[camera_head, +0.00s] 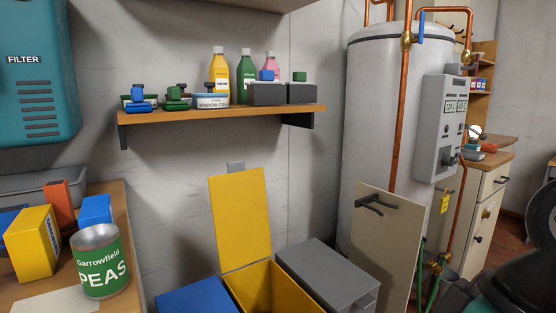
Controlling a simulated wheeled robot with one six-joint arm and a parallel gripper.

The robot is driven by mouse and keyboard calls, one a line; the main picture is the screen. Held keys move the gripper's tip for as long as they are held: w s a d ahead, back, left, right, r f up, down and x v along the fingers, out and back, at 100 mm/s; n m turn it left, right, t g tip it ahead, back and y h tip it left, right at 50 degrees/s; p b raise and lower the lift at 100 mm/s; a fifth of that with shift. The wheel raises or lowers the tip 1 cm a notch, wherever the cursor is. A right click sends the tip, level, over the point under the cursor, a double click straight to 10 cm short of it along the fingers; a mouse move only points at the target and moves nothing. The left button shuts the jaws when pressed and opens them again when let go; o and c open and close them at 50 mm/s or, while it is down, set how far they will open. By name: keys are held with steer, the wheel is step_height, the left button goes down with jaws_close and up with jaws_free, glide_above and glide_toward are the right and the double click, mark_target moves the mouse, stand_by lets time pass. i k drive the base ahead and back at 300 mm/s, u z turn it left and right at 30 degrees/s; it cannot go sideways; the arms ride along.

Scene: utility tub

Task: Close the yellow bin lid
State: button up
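The yellow bin lid (240,218) stands up, open, tilted back slightly towards the wall. It has a small grey tab (235,167) at its top edge. Its lower edge meets the back of the yellow bin (262,299), whose open top and inside show at the bottom of the picture. The lower part of the bin is cut off by the frame. My gripper is not in view.
A blue lid (195,298) and a grey lid (325,270), both down, flank the yellow bin. A beige panel with a dark handle (375,204) stands right. A loaded shelf (222,114) hangs above. A worktop with a peas can (101,262) is left.

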mark_target(239, 202)
steer(key=u, duration=0.15)
steer(key=i, duration=0.85)
steer(key=u, duration=0.7)
